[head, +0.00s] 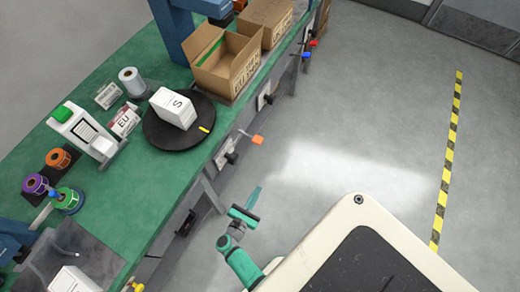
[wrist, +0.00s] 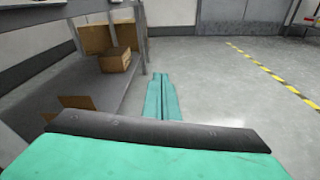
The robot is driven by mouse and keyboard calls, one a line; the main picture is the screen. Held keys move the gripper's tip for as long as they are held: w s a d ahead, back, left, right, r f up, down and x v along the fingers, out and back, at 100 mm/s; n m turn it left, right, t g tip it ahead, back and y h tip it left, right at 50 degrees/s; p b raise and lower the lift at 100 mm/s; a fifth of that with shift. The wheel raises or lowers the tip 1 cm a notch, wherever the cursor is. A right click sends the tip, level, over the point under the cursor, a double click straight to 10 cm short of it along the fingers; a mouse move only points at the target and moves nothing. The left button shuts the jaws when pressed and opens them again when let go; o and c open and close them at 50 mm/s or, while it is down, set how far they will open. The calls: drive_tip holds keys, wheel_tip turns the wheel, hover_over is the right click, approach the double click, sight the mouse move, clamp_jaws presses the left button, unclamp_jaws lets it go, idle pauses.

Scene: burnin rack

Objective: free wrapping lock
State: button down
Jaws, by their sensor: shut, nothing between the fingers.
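A black round turntable (head: 179,137) lies on the green bench, with a small yellow mark near its front edge. A white box marked S (head: 174,108) stands on it. An orange-ended lever (head: 256,139) sticks out from the bench's front side below the turntable; whether it is the wrapping lock I cannot tell. My gripper (head: 254,195) is in front of the bench, below and apart from the lever, over the floor. In the wrist view its teal fingers (wrist: 161,97) are together with nothing between them. No lock shows in the wrist view.
An open carton (head: 227,66) and another carton (head: 265,22) stand on the bench. A label device (head: 85,133) and tape rolls (head: 60,158) are to the left. Red and blue knobs (head: 306,54) project farther along the front. The floor (head: 350,130) to the right is clear. In the wrist view, cartons (wrist: 115,59) sit on a low shelf.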

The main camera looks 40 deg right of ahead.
drive_tip(key=s+a+f+m+y, duration=0.4)
drive_tip(key=s+a+f+y, duration=0.15)
drive_tip(key=s, duration=0.35)
drive_tip(key=s+a+r+m+t+y, duration=0.2)
drive_tip(key=s+a+r+m+y, duration=0.25)
drive_tip(key=a, duration=0.35)
drive_tip(key=a+r+m+t+y, duration=0.2)
drive_tip(key=a+r+m, duration=0.3)
drive_tip(key=r, duration=1.3)
drive_tip(key=s+a+r+m+t+y, duration=0.1)
drive_tip(key=a+r+m+t+y, duration=0.2)
drive_tip(key=r, duration=1.4)
drive_tip(key=a+m+t, duration=0.2)
drive_tip(key=m, duration=0.1)
drive_tip(key=shift+r+t, duration=0.3)
drive_tip(key=shift+r, duration=0.1)
drive_tip(key=shift+a+m, duration=0.1)
drive_tip(key=shift+m, duration=0.15)
